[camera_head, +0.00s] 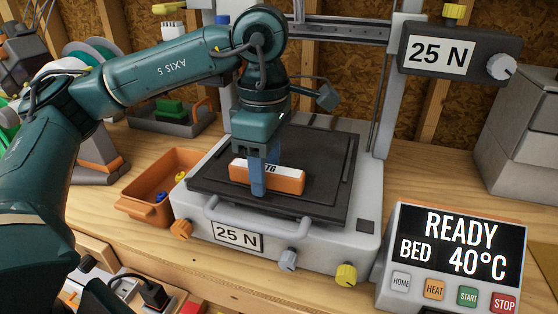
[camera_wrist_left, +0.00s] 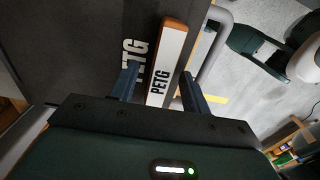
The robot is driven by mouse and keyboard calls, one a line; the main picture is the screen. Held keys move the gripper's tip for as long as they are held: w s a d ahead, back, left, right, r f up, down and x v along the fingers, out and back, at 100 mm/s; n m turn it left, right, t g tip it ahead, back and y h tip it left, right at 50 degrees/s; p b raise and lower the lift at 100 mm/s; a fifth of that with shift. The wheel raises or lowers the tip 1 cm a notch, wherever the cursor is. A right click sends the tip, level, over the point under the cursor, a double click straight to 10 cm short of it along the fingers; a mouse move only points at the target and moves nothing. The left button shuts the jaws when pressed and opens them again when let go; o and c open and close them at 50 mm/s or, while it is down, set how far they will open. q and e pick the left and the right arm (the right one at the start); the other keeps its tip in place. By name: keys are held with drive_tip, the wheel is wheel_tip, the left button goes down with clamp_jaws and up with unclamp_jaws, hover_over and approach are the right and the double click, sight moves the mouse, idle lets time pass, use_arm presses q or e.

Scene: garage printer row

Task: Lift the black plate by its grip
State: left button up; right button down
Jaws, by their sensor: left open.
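The black plate (camera_head: 328,150) lies flat on the grey printer bed in the head view. An orange bar with a white PETG label (camera_head: 290,182), apparently its grip, stands at the plate's front part. My left gripper (camera_head: 258,190) points down at the bar, and a blue finger covers part of its front face. In the left wrist view the orange bar (camera_wrist_left: 168,68) lies between the two open fingers, with a visible gap to each side. The dark plate (camera_wrist_left: 85,60) with PETG lettering spreads to the left there. My right gripper is not in view.
A grey front handle (camera_head: 240,212) runs along the printer base (camera_head: 325,258). An orange bin (camera_head: 150,212) stands close on the left. A control panel (camera_head: 455,255) reads READY, BED 40°C at right. The gantry rail (camera_head: 340,30) and a 25 N box (camera_head: 460,55) are behind.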

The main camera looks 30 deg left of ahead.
use_arm(q)
drive_tip(key=shift+c, duration=0.4)
clamp_jaws()
